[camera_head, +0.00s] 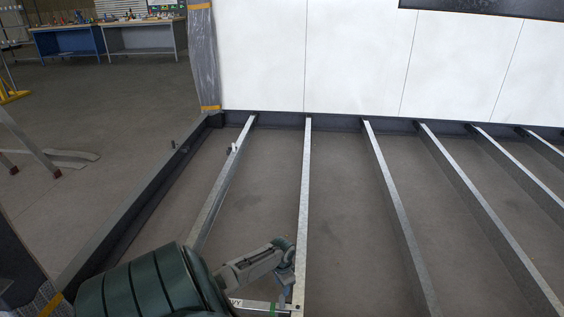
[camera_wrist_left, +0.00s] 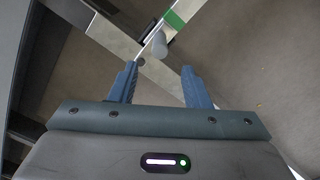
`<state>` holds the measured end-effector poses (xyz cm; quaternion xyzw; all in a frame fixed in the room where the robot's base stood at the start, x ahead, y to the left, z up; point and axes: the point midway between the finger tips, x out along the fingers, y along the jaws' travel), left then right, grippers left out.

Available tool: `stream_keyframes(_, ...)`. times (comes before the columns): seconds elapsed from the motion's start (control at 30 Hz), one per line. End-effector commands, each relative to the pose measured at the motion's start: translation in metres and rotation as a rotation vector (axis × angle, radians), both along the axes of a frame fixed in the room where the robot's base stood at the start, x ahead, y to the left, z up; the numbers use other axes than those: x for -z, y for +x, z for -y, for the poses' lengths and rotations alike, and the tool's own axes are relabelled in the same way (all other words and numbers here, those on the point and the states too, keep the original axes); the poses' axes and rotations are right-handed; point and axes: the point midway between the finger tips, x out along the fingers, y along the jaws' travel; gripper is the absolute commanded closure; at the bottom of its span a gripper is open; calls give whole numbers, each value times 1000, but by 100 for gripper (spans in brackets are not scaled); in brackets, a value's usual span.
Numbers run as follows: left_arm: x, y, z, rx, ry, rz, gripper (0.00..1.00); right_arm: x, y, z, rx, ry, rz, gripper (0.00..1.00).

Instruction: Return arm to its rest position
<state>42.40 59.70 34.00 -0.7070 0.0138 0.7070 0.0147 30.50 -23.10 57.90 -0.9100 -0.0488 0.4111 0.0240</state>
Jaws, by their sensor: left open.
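My left arm, with a dark green rounded cover, comes in at the lower left of the head view. My left gripper (camera_head: 284,264) is beside a galvanized beam (camera_head: 303,190) of the floor frame; whether it touches the beam cannot be told. In the left wrist view the two blue fingers of the left gripper (camera_wrist_left: 159,80) are spread apart with nothing between them. A small grey cylinder (camera_wrist_left: 160,46) shows beyond the fingertips, near a green-marked metal strip (camera_wrist_left: 172,22). My right gripper is in neither view.
Several parallel metal beams, such as one further right (camera_head: 395,205), run toward a white panel wall (camera_head: 360,60). A dark side rail (camera_head: 140,210) bounds the frame on the left. A wrapped post (camera_head: 203,60) stands at the corner. Workbenches (camera_head: 140,37) are far back. Bare floor shows between beams.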

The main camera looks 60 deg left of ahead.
Motion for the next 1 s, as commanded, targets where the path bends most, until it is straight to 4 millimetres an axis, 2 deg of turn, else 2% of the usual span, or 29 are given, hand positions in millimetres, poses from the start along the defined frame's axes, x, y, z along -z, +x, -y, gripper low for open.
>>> stream_keyframes(0.17,-7,0,0,-1,-1,0,57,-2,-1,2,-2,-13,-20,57)
stream_keyframes(0.77,-6,0,4,4,-1,2,57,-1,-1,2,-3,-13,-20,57)
stream_keyframes(0.87,-2,-2,24,30,-3,16,57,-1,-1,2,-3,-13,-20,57)
stream_keyframes(0.97,3,-7,69,79,-7,54,57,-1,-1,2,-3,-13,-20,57)
stream_keyframes(1.0,3,-11,92,102,-10,78,57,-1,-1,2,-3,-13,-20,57)
